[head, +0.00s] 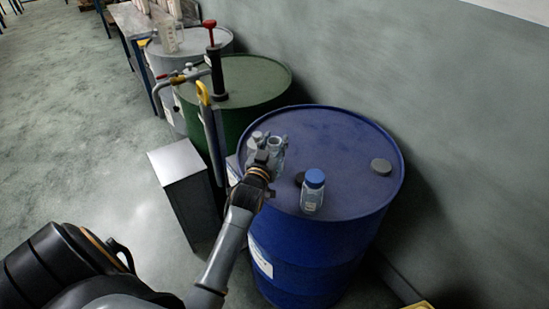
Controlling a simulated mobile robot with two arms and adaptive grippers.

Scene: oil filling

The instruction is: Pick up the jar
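A clear jar with a blue lid (313,191) stands upright on top of the blue drum (345,140), near its front edge. My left gripper (268,146) is over the left part of the drum top, to the left of and farther back than the jar, and apart from it. Its grey fingers point away from the camera. Something pale and clear shows among the fingertips, but I cannot tell whether it is a finger or an object, nor whether the fingers are open. My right gripper is not in view.
A dark round piece (299,179) lies just behind the lidded jar, and a grey cap (381,166) is at the drum's right. A green drum (250,80) with a hand pump (216,75) stands behind left. A grey box (176,162) stands left. A wall borders the right.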

